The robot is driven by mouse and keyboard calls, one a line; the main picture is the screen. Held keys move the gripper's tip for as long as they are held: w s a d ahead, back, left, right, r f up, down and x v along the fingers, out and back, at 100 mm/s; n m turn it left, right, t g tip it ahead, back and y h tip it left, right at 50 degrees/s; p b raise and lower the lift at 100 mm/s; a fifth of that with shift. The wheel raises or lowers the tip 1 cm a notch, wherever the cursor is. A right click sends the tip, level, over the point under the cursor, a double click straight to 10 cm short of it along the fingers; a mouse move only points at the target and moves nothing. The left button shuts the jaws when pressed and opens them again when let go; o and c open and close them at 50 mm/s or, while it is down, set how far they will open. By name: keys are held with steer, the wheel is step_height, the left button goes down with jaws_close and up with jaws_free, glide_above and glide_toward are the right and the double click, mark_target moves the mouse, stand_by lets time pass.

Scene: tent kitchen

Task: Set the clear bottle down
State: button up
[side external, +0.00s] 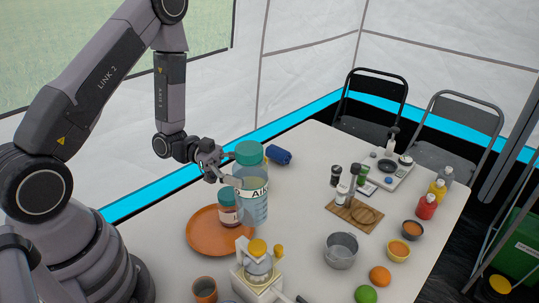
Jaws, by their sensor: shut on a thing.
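The clear bottle (254,205) has a teal-green lid, dark lettering and what looks like liquid inside. It is upright near the left part of the table. My gripper (230,180) is shut on it from its left side, at the upper body. In this view the bottle overlaps the right edge of an orange plate (205,243).
A blue cylinder (280,156) lies behind the bottle. A white appliance with a yellow knob (262,275) stands in front. A wooden board (355,215), a grey pot (341,250), bowls, fruit and sauce bottles (427,206) are to the right. Bare table shows between bottle and board.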

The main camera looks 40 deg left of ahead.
steer(key=w+d+f, duration=0.2)
steer(key=w+f, duration=0.4)
steer(key=w+d+f, duration=0.2)
steer(key=w+f, duration=0.4)
steer(key=f, duration=0.1)
steer(key=shift+w+d, duration=0.35)
steer(key=shift+d, duration=0.05)
steer(key=o, duration=1.2)
steer(key=shift+c, duration=0.2)
